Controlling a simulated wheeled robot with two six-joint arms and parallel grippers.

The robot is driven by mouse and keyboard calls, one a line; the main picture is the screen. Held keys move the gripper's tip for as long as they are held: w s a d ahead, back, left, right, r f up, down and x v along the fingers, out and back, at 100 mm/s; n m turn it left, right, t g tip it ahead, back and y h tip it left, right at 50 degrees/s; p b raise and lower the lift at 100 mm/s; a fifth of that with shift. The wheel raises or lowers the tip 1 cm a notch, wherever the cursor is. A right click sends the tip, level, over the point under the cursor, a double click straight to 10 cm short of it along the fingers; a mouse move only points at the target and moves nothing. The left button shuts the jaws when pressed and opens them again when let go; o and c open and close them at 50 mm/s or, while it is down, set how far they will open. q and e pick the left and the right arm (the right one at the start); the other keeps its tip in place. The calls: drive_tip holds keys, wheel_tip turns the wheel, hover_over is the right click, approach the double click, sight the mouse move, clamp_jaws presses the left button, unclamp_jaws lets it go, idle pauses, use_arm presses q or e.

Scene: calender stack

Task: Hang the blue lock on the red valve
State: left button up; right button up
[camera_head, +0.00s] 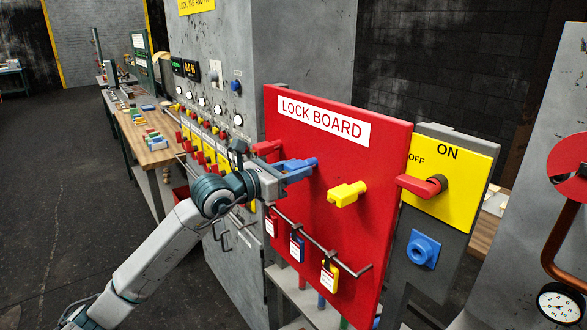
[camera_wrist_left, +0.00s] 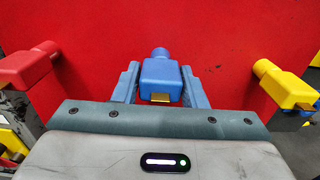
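The blue lock (camera_wrist_left: 160,75) sits on the red lock board (camera_head: 300,204), between a red lock and a yellow lock. My left gripper (camera_head: 301,169) is at the blue lock, with its blue fingers (camera_wrist_left: 160,90) on either side of the lock's body. Narrow gaps show between the fingers and the lock, so the gripper looks open around it. In the head view the fingers and lock overlap and are hard to separate. The red valve (camera_head: 570,165) is a wheel at the far right, cut by the picture's edge. My right gripper is out of view.
The red lock (camera_wrist_left: 28,68) and the yellow lock (camera_wrist_left: 285,84) flank the gripper. Tags (camera_head: 297,248) hang from a rail below. A yellow ON/OFF panel (camera_head: 462,185) with a red handle stands between board and valve. A copper pipe and a gauge (camera_head: 561,304) are below the valve.

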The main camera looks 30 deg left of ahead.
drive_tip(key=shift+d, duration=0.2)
use_arm(q)
drive_tip(key=c, duration=0.7)
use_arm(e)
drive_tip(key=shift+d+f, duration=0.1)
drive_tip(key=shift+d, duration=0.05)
use_arm(q)
drive_tip(key=shift+s, duration=0.1)
